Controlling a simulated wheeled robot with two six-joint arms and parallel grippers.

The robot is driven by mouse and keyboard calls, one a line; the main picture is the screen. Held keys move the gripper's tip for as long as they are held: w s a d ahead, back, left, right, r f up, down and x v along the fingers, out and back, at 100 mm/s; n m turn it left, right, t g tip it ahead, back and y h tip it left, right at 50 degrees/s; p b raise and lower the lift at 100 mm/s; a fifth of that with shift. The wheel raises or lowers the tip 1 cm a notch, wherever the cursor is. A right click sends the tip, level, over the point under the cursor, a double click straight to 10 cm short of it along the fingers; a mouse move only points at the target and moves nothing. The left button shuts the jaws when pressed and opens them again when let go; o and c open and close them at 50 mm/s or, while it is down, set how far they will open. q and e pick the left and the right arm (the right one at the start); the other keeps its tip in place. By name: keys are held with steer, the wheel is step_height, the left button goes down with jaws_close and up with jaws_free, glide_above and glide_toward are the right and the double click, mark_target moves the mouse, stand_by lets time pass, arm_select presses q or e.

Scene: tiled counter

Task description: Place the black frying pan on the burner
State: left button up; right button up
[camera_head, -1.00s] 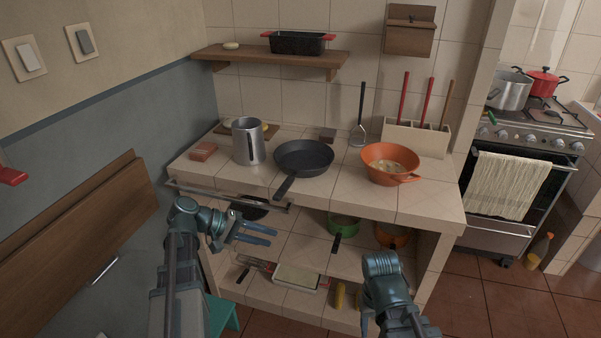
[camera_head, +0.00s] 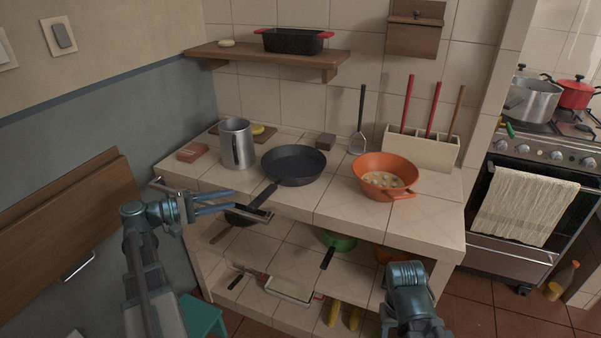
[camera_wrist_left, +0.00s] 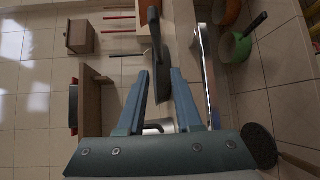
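The black frying pan (camera_head: 294,165) rests on the tiled counter, its handle (camera_head: 262,196) reaching over the front edge toward me. My left gripper (camera_head: 232,202) is open and empty, left of the handle's end in the head view. In the left wrist view, part of the pan (camera_wrist_left: 163,88) shows beyond and between the open fingers (camera_wrist_left: 163,80). The stove (camera_head: 560,165) stands at the right; a bare burner (camera_head: 578,130) is partly visible in front of the pots. My right wrist shows at the bottom right, its fingers hidden.
A metal jug (camera_head: 238,145) stands left of the pan and an orange bowl (camera_head: 386,172) right of it. A metal rail (camera_head: 235,207) runs along the counter's front. A grey pot (camera_head: 533,100) and a red pot (camera_head: 575,94) occupy the stove's back.

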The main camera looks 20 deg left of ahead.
mark_target(271, 187)
arm_select(q)
steer(key=shift+b+x, duration=0.6)
steer(key=shift+x, duration=6.35)
steer(key=shift+a+r, duration=0.15)
steer(key=shift+r, duration=0.05)
jaws_close()
